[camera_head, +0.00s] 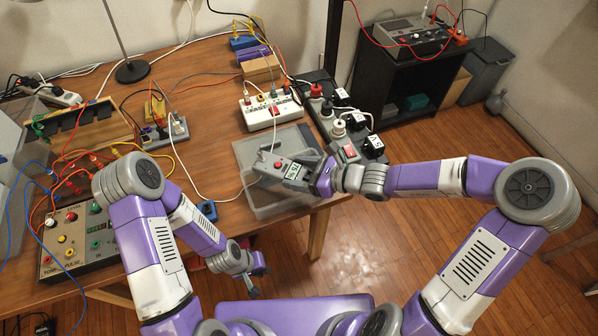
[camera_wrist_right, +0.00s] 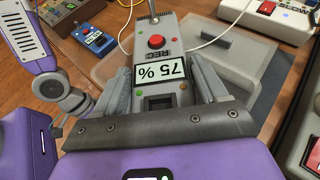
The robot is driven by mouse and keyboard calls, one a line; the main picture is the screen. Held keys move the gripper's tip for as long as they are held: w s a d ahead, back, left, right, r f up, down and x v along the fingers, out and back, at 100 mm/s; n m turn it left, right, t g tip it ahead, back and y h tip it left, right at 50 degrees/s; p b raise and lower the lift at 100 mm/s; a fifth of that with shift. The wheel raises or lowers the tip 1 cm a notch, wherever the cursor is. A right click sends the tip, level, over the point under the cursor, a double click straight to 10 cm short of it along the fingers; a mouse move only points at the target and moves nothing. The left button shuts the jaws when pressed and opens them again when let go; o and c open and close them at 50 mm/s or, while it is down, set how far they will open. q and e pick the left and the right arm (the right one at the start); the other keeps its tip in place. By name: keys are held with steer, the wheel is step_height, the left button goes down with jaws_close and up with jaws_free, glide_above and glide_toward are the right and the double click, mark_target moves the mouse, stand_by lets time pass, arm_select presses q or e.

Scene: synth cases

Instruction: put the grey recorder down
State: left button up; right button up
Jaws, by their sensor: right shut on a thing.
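The grey recorder (camera_head: 293,172) has a red button and a display; in the right wrist view (camera_wrist_right: 155,58) the display reads 75 %. My right gripper (camera_head: 313,174) is shut on it, with one finger along each side in the right wrist view (camera_wrist_right: 162,85). The recorder is over a shallow grey translucent tray (camera_head: 246,157) near the table's front right edge. I cannot tell whether it touches the tray. A cord runs from its far end. My left gripper (camera_head: 258,279) is open and empty, low in front of the table edge.
A white power strip (camera_head: 262,116) with plugs lies behind the tray, and a dark strip with plugs and switches (camera_head: 349,151) lies to its right. A small blue box (camera_head: 208,210) sits left of the tray. Cables cross the wooden table (camera_head: 209,82). Bare wood shows left of the tray.

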steer(key=shift+f+b, duration=0.5)
steer(key=shift+f, duration=0.1)
steer(key=o, duration=1.2)
steer(key=shift+r, duration=0.1)
steer(key=shift+r+p, duration=0.6)
steer(key=shift+p, duration=0.15)
steer(key=p+v, duration=0.5)
steer(key=v, duration=0.6)
steer(key=shift+s+a+f+n+g+h+p, duration=0.1)
steer(key=shift+s+a+f+n+g+h, duration=0.25)
steer(key=shift+s+f+n+g+h, duration=2.45)
steer(key=shift+s+a+f+n+t+y+p, duration=0.3)
steer(key=shift+s+f+n+t, duration=0.9)
steer(key=shift+f+n, duration=3.8)
steer(key=shift+s+a+f+n+g+h+b, duration=0.1)
steer(key=shift+s+a+f+n+g+h, duration=0.35)
steer(key=shift+s+f+n+g+h, duration=3.1)
steer(key=w+f+m+t+y, duration=0.1)
steer(key=t+y, duration=0.1)
steer(key=w+f+m+t+y, duration=0.1)
steer(key=f+t+y, duration=0.1)
steer(key=shift+w+t, duration=0.2)
steer(key=shift+t, duration=0.15)
